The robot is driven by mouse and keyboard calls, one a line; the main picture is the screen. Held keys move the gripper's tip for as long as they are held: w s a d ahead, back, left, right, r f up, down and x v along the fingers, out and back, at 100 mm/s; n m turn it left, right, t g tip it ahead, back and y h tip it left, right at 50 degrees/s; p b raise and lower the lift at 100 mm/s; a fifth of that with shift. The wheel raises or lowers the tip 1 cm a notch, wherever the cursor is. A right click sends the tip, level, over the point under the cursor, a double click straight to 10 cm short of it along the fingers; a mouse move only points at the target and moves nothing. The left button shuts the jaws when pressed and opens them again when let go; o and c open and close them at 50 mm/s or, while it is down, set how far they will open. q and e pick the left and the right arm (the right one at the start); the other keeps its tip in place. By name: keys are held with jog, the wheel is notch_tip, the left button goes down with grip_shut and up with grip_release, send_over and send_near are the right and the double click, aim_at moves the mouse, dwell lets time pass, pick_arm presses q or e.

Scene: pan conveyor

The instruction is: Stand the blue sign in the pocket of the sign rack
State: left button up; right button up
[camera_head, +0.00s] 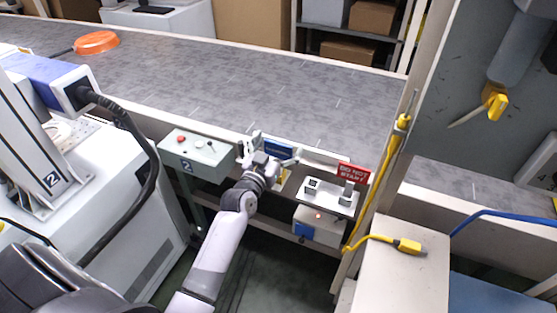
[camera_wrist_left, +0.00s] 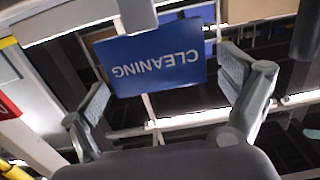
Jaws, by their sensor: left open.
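The blue sign (camera_head: 278,149) is beside the conveyor's near side wall, at my left gripper (camera_head: 262,160) in the head view. In the left wrist view the blue sign (camera_wrist_left: 155,62) reads CLEANING upside down. It lies between the two spread fingers of my left gripper (camera_wrist_left: 165,90), with gaps visible to both sides. The gripper is open and not closed on it. A thin light bar runs behind and below the sign; I cannot tell which part is the rack's pocket. My right gripper is not in view.
A red DO NOT START sign (camera_head: 353,173) stands right of the gripper, by a small metal shelf (camera_head: 328,193). A grey-green control box (camera_head: 195,155) is to the left. A yellow cable and post (camera_head: 385,175) stand at right. An orange pan (camera_head: 97,42) lies on the conveyor (camera_head: 200,65).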

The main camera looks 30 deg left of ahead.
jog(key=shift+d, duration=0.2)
pick_arm(q)
jog(key=shift+s, duration=0.1)
jog(key=shift+c, duration=0.5)
jog(key=shift+c, duration=0.6)
jog(key=c, duration=1.5)
jog(key=shift+o, duration=0.2)
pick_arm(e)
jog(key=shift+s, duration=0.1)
pick_arm(q)
jog(key=shift+r, duration=0.15)
